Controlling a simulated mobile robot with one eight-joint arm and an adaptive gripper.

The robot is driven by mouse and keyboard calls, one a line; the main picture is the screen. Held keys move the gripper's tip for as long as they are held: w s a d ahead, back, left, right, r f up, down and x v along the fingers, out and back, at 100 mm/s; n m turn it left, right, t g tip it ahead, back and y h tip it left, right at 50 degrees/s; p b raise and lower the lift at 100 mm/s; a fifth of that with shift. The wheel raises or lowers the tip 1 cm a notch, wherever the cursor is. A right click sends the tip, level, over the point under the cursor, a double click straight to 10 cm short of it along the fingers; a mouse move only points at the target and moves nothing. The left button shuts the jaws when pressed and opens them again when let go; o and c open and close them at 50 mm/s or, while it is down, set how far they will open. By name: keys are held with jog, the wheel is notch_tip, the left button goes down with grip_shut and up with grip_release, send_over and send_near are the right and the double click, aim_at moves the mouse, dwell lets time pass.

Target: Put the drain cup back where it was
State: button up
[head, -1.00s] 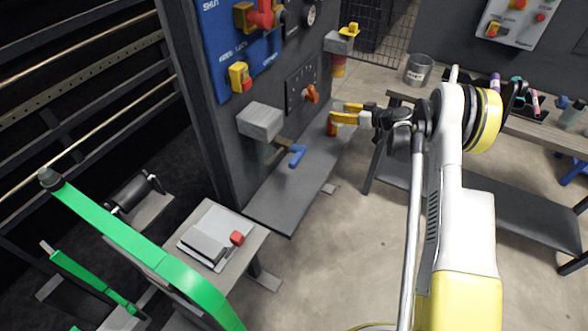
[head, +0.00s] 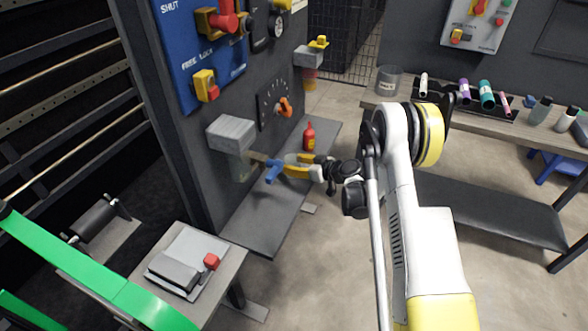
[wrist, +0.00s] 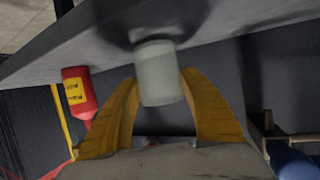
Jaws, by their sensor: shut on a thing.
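The drain cup (wrist: 158,72) is a pale, cloudy cylinder between the two yellow fingers of my gripper (wrist: 160,88) in the wrist view. My gripper is shut on it. A dark shadow lies on the grey shelf (wrist: 95,50) beside the cup, and I cannot tell whether they touch. In the head view, my gripper (head: 286,166) is above the shelf (head: 262,222), behind the blue valve handle (head: 275,171). The held cup is not clear there. A pale translucent shape (head: 240,168) shows under the grey block (head: 231,131); I cannot tell whether it is the held cup.
A red bottle (head: 309,137) stands on the shelf behind my gripper and shows in the wrist view (wrist: 79,90). An orange knob (head: 284,106) sticks out of the dark panel. A grey workbench (head: 460,115) with several bottles stands at right. Floor is clear between shelf and workbench.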

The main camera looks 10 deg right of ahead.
jog(key=shift+f, duration=0.15)
jog(key=shift+f, duration=0.1)
jog(key=o, duration=1.2)
jog(key=shift+o, duration=0.2)
